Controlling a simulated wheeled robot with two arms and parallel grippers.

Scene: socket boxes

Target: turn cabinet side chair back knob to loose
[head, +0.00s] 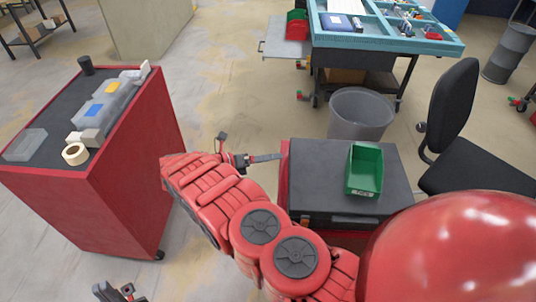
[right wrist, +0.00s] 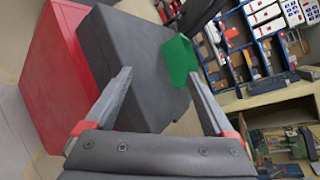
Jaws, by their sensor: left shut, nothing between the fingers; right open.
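The black office chair (head: 455,110) stands at the right in the head view, its backrest rising behind the seat. A small dark knob (head: 421,127) shows at the left side of the backrest, facing the low cabinet. My right gripper (head: 272,157) is left of that cabinet in the head view, well away from the knob. In the right wrist view its two fingers (right wrist: 162,92) are spread with nothing held, the cabinet showing beyond them. My left gripper (head: 120,293) is shut and empty at the bottom left edge, partly cut off. The chair is not clear in the wrist view.
The low red cabinet (head: 310,172) has a dark grey top carrying a green bin (head: 365,170). A grey trash can (head: 360,113) stands behind it. A taller red cabinet (head: 130,150) is at left. A blue-topped workbench (head: 385,45) is at the back. Open floor lies between the cabinets.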

